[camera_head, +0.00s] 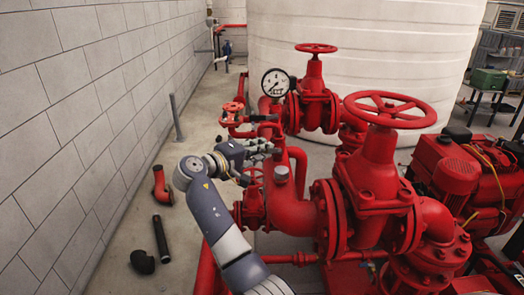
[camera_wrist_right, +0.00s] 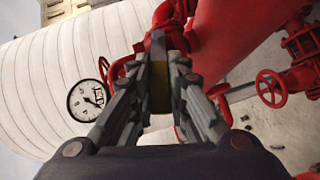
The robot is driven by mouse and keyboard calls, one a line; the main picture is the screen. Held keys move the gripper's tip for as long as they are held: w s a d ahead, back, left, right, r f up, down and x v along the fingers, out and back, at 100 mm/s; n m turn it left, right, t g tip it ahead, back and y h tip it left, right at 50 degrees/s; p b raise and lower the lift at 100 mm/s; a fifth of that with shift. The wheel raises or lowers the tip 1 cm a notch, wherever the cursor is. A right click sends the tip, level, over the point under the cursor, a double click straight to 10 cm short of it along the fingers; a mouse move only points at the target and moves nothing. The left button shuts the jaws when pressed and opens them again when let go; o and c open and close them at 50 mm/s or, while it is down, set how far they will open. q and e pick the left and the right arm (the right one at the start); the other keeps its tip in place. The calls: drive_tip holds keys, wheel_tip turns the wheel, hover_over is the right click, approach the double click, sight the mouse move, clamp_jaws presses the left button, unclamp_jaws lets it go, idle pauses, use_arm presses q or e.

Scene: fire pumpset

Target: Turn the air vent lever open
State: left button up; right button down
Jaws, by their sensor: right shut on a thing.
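My right gripper (camera_head: 268,148) reaches in from the lower left to the red pipework, below the pressure gauge. It also shows in the right wrist view (camera_wrist_right: 159,75), where its two fingers are closed around a narrow, dark and brownish-yellow piece (camera_wrist_right: 159,88), which looks like the air vent lever. The fingers hide part of this piece, and its angle is hard to tell. In the head view I cannot make the lever out apart from the fingers. My left gripper is not in view.
The white-faced gauge (camera_head: 276,82) stands just above the gripper. Loose fittings (camera_head: 161,238) lie on the floor near the block wall.

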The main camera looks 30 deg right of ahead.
drive_tip(key=shift+s+d+r+m+y+p, duration=0.1)
drive_tip(key=shift+d+r+m+y+p, duration=0.05)
drive_tip(key=shift+r+m+y+p, duration=0.65)
drive_tip(key=shift+s+d+r+m+t+y+p, duration=0.1)
drive_tip(key=shift+d+r+m+t+y+p, duration=0.2)
drive_tip(key=shift+r+y+p, duration=0.3)
drive_tip(key=shift+f, duration=0.15)
drive_tip(key=c, duration=1.5)
unclamp_jaws()
drive_tip(key=shift+c, duration=0.2)
drive_tip(key=shift+a+f, duration=0.1)
drive_tip(key=shift+s+a, duration=0.1)
drive_tip(key=shift+a, duration=0.05)
drive_tip(key=v, duration=0.7)
drive_tip(key=shift+r, duration=0.25)
